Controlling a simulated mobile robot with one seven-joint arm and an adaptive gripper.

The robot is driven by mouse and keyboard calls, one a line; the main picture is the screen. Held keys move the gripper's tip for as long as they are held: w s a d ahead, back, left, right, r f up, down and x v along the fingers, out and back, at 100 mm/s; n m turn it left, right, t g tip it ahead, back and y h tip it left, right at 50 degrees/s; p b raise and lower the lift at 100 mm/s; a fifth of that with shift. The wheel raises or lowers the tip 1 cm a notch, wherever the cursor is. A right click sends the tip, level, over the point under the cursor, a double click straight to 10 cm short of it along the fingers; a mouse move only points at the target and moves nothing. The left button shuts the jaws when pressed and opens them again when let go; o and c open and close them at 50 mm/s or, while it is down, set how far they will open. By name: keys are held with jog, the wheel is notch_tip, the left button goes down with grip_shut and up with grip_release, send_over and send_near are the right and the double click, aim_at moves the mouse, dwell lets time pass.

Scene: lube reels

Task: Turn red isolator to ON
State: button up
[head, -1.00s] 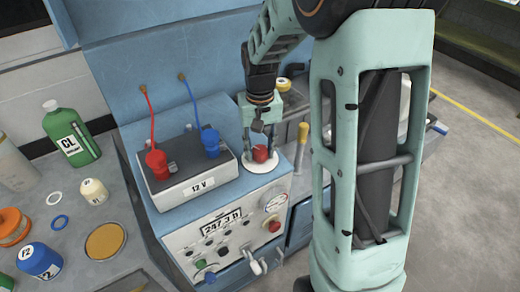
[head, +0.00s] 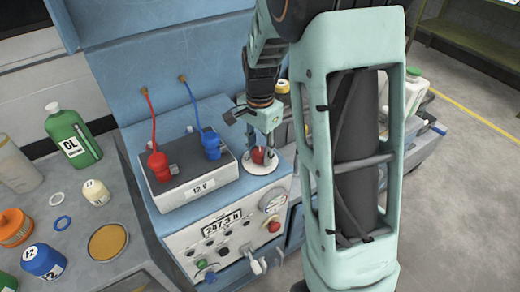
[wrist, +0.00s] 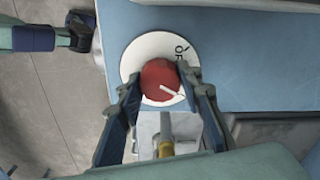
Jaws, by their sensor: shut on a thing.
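The red isolator is a round red knob (head: 257,156) on a white disc (head: 262,168), on the blue top of the machine, right of the battery. My gripper (head: 258,152) points down over it, its fingers closed on the knob's sides. In the wrist view the red knob (wrist: 158,80) sits between the two fingers of my gripper (wrist: 156,84). A white pointer mark on the knob points to the lower right there. Partly hidden black lettering, seemingly "OF", shows on the white disc (wrist: 143,50), near the right finger. No ON mark is visible.
The 12 V battery (head: 198,190) with red and blue clamps stands close left of my gripper. A front panel (head: 215,246) with an hour display and gauge is below. Bottles and caps stand on the left bench.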

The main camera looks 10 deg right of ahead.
aim_at(261, 152)
jog(key=shift+r+m+p, duration=0.1)
jog(key=shift+m+p, duration=0.3)
jog(key=shift+m, duration=1.1)
jog(key=o, duration=1.2)
jog(key=shift+c, duration=0.2)
notch_tip(261, 152, up, 12)
jog(key=shift+d, duration=0.1)
